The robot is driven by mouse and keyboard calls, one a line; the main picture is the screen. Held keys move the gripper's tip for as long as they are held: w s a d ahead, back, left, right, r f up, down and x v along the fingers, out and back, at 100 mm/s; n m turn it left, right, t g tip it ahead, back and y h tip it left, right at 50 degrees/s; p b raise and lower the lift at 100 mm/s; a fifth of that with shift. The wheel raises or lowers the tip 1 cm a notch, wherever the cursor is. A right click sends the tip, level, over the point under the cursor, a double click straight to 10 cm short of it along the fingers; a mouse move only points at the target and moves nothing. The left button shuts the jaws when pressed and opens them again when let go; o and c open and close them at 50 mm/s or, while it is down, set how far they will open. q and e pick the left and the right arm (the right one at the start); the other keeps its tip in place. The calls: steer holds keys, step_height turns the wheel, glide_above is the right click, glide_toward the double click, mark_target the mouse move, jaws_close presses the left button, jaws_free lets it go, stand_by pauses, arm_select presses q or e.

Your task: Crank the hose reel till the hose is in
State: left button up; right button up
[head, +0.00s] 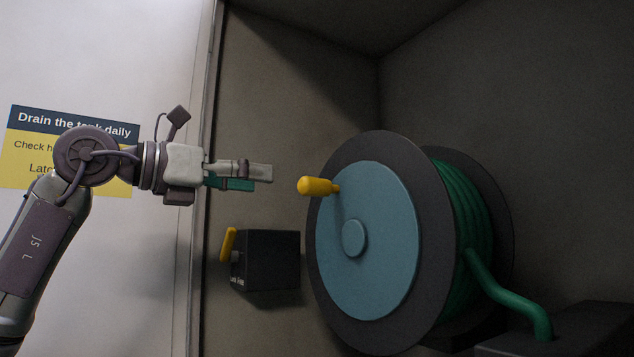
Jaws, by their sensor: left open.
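The hose reel (367,240) stands right of centre, with dark round flanges and a blue disc on its near face. A yellow crank handle (318,186) sticks out from the upper left of the disc. Green hose (465,220) is wound on the drum, and a length of it (513,297) runs down to a dark block at the lower right. My left gripper (262,177) is open and empty, a short gap to the left of the handle, pointing right. My right gripper is not in view.
A black box (265,261) with a yellow lever (228,244) sits on the wall below my left gripper. A dark block (590,325) is at the lower right. A blue and yellow sign (30,122) is on the pale panel behind my left arm.

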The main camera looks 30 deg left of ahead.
mark_target(299, 185)
arm_select(q)
steer(key=p+x, duration=0.3)
steer(key=x, duration=0.7)
steer(key=shift+w+d+r+p, duration=0.15)
steer(key=shift+r+p, duration=0.05)
steer(key=shift+p, duration=0.15)
steer(key=shift+w+d+f, duration=0.15)
steer(key=shift+w+d, duration=0.15)
steer(key=shift+w, duration=0.35)
steer(key=shift+c, duration=0.3)
jaws_close()
steer(key=shift+a, duration=0.1)
